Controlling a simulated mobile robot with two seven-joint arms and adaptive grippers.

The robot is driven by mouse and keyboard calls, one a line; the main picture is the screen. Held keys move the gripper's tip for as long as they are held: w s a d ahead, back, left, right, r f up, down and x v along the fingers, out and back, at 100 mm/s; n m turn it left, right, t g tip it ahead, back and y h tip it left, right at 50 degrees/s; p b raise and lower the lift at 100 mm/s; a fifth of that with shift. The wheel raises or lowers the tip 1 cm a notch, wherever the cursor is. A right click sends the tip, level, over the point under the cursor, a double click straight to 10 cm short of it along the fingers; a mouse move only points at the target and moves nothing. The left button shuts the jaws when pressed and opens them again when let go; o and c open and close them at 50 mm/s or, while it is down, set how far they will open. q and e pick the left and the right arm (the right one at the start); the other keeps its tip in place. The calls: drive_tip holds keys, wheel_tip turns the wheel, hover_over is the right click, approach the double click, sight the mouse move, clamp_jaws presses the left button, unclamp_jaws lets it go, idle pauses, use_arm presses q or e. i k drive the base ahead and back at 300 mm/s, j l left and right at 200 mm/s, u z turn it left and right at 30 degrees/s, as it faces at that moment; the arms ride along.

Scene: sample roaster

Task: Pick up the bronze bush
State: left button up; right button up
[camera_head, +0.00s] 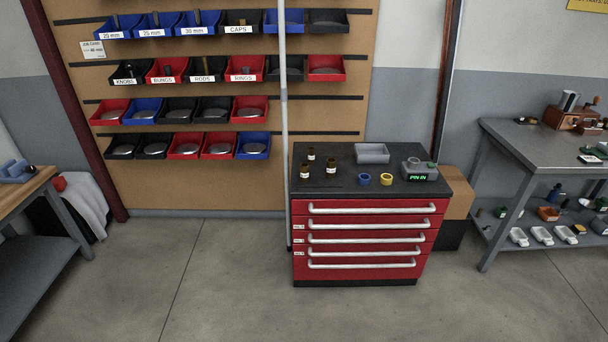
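No object is clearly identifiable as the bronze bush. A yellow ring-shaped piece (386,179) lies on the dark top of the red drawer cabinet (361,249), close to a blue ring-shaped piece (364,179). I cannot tell whether the yellow ring is the bush. Three small dark brown pieces with pale bands (331,172) stand on the left of the cabinet top; they look like bottles. Neither of my grippers is in view.
A grey tray (372,153) and a device with a green display (418,170) share the cabinet top. A bin rack (205,180) stands behind. Workbenches flank the scene, at left (35,190) and right (500,150). A thin grey post (284,120) rises beside the cabinet. Front floor is clear.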

sight(304, 166)
drive_tip(key=i+l+u, duration=0.15)
drive_tip(key=i+l, duration=0.15)
drive_tip(key=i, duration=0.2)
drive_tip(key=i+l+u, duration=0.15)
drive_tip(key=i+l, duration=0.15)
drive_tip(key=i, duration=0.15)
